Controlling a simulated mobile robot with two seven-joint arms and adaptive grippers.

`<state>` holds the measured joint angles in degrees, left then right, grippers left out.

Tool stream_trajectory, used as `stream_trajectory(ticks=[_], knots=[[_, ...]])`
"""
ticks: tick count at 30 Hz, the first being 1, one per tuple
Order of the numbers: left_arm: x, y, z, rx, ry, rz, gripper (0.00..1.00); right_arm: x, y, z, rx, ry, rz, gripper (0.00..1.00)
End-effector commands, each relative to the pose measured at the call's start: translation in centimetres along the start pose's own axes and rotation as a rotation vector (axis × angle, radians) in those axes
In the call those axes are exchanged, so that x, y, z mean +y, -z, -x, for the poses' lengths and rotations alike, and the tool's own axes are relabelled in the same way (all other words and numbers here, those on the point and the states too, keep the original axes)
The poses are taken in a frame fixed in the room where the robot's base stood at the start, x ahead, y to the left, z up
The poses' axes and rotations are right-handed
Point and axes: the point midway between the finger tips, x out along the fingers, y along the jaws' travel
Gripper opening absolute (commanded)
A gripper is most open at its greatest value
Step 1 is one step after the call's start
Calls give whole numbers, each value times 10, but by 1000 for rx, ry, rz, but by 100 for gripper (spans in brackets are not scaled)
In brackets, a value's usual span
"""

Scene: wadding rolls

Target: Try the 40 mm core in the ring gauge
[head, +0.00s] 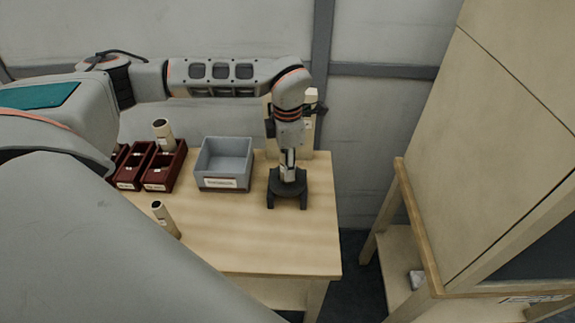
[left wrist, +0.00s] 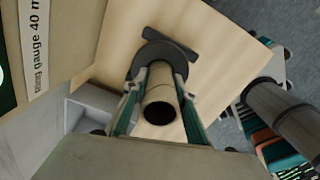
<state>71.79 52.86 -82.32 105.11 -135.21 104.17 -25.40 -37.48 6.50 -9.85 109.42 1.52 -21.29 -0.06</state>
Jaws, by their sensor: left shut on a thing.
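My left gripper (head: 288,170) points down near the table's right end. In the left wrist view it is shut on a cream, hollow core (left wrist: 160,92), with one finger on each side. A dark horseshoe-shaped piece (head: 288,188) is at the fingertips, its two prongs toward the front of the table. It also shows in the left wrist view (left wrist: 153,52), curving around the core's far end. I cannot tell whether the core is in it or just above it. A label reading "Ring gauge 40 m" (left wrist: 38,40) is on a board. My right gripper is not in view.
A grey bin (head: 223,163) stands left of the gripper. Dark red bins (head: 163,172) stand further left, with a cream tube (head: 163,132) in or behind one. Another tube (head: 160,212) is at the front left. The table's (head: 255,245) front right is clear.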

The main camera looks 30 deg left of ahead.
Motion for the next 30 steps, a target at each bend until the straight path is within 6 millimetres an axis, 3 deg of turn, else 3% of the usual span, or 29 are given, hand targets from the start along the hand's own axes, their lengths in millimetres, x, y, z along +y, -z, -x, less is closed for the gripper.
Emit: stream_trajectory(ticks=[19, 20, 21, 22, 30], knots=[[0, 0, 0, 0, 0, 0, 6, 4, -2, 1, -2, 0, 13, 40], [0, 0, 0, 0, 0, 0, 32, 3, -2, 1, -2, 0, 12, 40], [0, 0, 0, 0, 0, 0, 42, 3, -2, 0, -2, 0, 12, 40], [0, 0, 0, 0, 0, 0, 46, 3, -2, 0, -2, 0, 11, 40], [0, 0, 0, 0, 0, 0, 46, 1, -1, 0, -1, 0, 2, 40]])
